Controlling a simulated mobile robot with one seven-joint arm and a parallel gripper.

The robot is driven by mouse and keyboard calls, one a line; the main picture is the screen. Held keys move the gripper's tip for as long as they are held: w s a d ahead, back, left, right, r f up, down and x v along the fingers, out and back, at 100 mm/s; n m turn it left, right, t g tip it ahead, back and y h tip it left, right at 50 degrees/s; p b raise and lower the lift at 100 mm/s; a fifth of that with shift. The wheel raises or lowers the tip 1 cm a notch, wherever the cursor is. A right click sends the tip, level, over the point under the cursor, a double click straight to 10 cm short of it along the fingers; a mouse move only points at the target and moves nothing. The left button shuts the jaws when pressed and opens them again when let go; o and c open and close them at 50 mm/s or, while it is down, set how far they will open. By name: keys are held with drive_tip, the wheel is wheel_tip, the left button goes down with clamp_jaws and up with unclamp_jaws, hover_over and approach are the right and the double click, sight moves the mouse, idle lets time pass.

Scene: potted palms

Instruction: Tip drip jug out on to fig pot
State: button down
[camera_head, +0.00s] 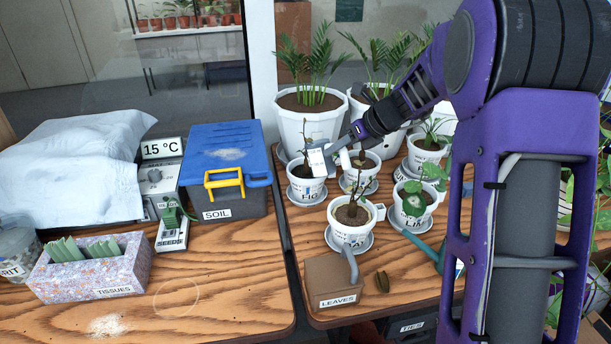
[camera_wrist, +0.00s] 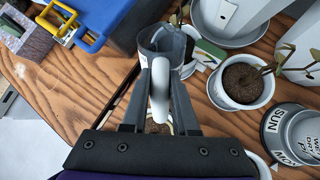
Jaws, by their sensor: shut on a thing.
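My gripper (camera_head: 343,150) is shut on the handle of a small pale jug (camera_head: 317,160), taken as the drip jug. In the wrist view the jug (camera_wrist: 167,44) is ahead of my gripper (camera_wrist: 158,95), its handle between the two fingers. Its grey inside shows partly; I cannot tell whether it holds water. The fig pot (camera_head: 307,190) is a white pot labelled FIG on a saucer, with a thin bare-looking stem. In the head view the jug overlaps the pot's upper right, above its rim. The jug hides part of its soil.
Other white pots crowd the right table, including a front pot (camera_head: 351,216) and the LIM-labelled pot (camera_head: 412,205). A large palm pot (camera_head: 309,125) stands behind. A brown LEAVES box (camera_head: 333,281) is in front. The blue-lidded SOIL box (camera_head: 226,170) stands left, across a gap.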

wheel_tip(320, 180, down, 2)
drive_tip(key=shift+s+f+t+y, duration=0.1)
drive_tip(key=shift+s+t+y, duration=0.05)
drive_tip(key=shift+t+y, duration=0.65)
drive_tip(key=shift+d+r, duration=0.1)
drive_tip(key=shift+r, duration=0.1)
drive_tip(key=shift+r+p, duration=1.85)
drive_tip(key=shift+p, duration=0.2)
